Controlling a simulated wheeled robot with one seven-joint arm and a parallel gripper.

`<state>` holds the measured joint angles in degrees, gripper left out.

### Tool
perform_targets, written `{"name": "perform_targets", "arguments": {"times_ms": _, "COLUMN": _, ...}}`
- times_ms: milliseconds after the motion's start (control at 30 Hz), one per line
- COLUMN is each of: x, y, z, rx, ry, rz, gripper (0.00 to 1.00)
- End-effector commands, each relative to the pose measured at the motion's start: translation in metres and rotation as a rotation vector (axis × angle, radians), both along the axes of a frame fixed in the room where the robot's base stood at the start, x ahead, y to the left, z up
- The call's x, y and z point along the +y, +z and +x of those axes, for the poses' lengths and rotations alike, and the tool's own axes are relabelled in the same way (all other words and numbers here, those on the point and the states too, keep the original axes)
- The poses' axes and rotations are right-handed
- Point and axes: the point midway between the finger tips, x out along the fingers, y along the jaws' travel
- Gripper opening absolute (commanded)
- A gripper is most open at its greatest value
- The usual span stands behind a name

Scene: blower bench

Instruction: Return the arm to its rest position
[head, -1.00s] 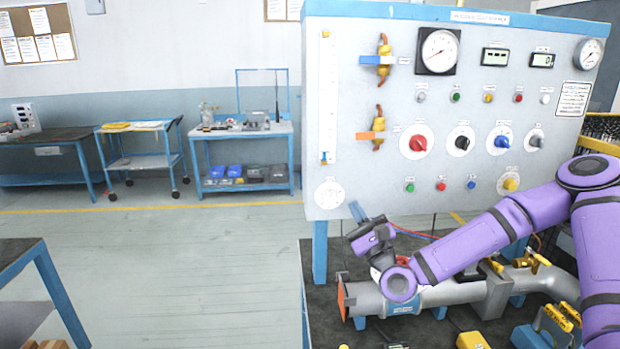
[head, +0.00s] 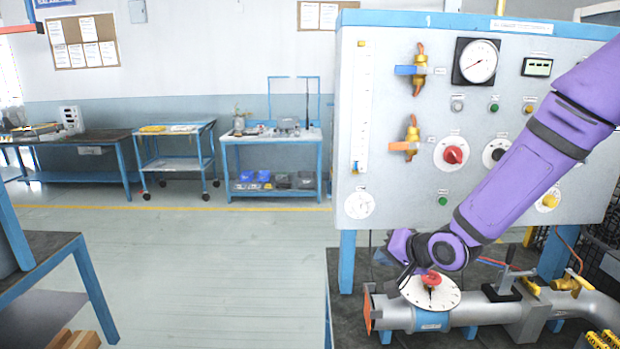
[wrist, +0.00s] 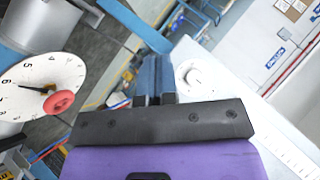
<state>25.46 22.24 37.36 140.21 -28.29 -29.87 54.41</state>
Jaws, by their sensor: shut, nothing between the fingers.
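My purple arm reaches down from the right in front of the control panel (head: 390,190). My gripper (wrist: 155,88) shows in the wrist view with its fingers together and nothing between them. In the head view its end is at the lower left of the panel, and the fingertips are hard to make out. Just below it is a white numbered dial (head: 440,298) with a red knob on the grey pipe (head: 480,312). The dial (wrist: 30,75) also shows at the left of the wrist view, apart from the fingers.
The panel carries gauges, knobs and two yellow valves with a blue handle (head: 405,70) and an orange handle (head: 400,146). A lever (head: 508,275) stands on the pipe. A blue-framed table (head: 50,270) is at the left. The floor (head: 220,270) between is clear.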

Motion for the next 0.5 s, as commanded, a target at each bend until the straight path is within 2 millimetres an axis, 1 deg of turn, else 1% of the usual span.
{"name": "perform_targets", "arguments": {"times_ms": 33, "x": -0.007, "y": 0.008, "z": -0.003, "rx": -0.008, "ry": -0.001, "rz": -0.074, "gripper": 0.00}}
{"name": "perform_targets", "arguments": {"times_ms": 100, "x": -0.019, "y": 0.017, "z": -0.008, "rx": -0.007, "ry": -0.004, "rz": -0.169, "gripper": 0.00}}
{"name": "perform_targets", "arguments": {"times_ms": 267, "x": -0.045, "y": 0.041, "z": -0.024, "rx": 0.001, "ry": -0.012, "rz": -0.368, "gripper": 0.00}}
{"name": "perform_targets", "arguments": {"times_ms": 367, "x": -0.061, "y": 0.060, "z": -0.037, "rx": 0.015, "ry": -0.022, "rz": -0.474, "gripper": 0.00}}
{"name": "perform_targets", "arguments": {"times_ms": 500, "x": -0.081, "y": 0.087, "z": -0.060, "rx": 0.039, "ry": -0.035, "rz": -0.598, "gripper": 0.00}}
